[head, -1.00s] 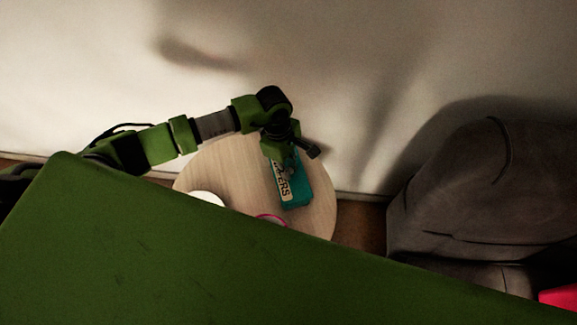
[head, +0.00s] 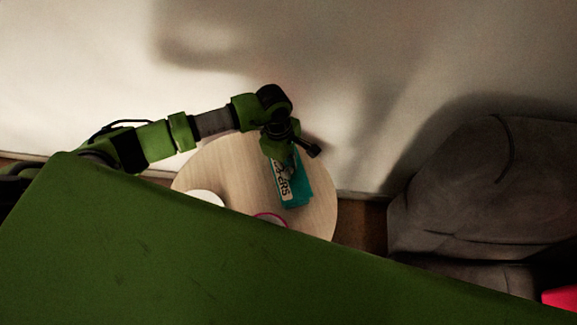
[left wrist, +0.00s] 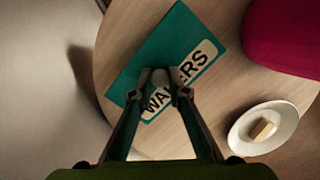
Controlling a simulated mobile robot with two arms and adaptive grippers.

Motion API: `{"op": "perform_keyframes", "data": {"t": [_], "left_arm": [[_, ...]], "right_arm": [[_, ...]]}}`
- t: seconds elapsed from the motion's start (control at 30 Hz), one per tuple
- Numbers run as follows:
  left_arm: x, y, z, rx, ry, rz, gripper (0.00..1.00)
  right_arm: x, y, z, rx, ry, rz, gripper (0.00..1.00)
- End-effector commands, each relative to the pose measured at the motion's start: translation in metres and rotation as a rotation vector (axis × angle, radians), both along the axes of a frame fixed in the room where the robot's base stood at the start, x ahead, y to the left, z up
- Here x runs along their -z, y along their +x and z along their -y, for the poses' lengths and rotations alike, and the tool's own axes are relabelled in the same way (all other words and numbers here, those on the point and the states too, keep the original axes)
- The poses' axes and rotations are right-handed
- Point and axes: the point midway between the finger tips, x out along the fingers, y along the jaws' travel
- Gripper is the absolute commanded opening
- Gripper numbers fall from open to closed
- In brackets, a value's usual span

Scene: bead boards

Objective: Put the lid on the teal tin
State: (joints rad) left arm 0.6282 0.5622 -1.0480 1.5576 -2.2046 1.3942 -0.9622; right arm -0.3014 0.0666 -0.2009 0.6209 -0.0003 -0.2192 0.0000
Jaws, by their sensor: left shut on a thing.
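The teal tin (head: 301,193) lies on a round wooden table. A teal lid with a pale lettered label (head: 283,183) shows over it in the head view. The lid (left wrist: 180,35) fills the middle of the left wrist view, its label partly covered by my fingers. My left gripper (left wrist: 163,82) is shut on a small grey part at the lid's middle, seemingly its knob. In the head view my left gripper (head: 280,150) hides the far end of the lid. I cannot tell whether lid and tin touch. My right gripper is not in view.
The round table (head: 228,165) also bears a white plate (head: 207,197), which holds a small pale block (left wrist: 262,130) in the wrist view. A pink-rimmed thing (head: 268,216) is near the tin. A green surface (head: 180,250) hides the table's near side. A grey armchair (head: 480,190) stands right.

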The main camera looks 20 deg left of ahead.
Motion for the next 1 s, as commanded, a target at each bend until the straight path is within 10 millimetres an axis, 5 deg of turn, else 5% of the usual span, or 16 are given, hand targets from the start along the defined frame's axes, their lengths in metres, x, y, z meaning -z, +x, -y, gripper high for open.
{"op": "perform_keyframes", "data": {"t": [0.27, 0.3, 0.33, 0.6, 0.67, 1.0], "left_arm": [[0.0, 0.0001, 0.0002, 0.0, 0.0, 0.0, 0.0], [0.0001, 0.0001, 0.0002, 0.0, 0.0, 0.0, 0.26], [0.0001, 0.0, 0.0002, 0.0, 0.0, 0.0, 0.34], [0.0002, -0.0001, 0.0003, 0.0, -0.001, 0.0, 0.35], [0.0003, -0.0002, 0.0002, 0.0, 0.0, -0.001, 0.49], [0.0003, -0.0001, 0.0002, 0.0, 0.0, 0.0, 0.49]], "right_arm": [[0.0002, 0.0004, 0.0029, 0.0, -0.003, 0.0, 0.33], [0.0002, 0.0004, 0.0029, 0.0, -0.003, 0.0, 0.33], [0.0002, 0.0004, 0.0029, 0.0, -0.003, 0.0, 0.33], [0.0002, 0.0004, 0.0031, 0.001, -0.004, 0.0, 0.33], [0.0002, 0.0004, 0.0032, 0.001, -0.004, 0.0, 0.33], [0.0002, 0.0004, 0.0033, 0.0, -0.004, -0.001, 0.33]]}}
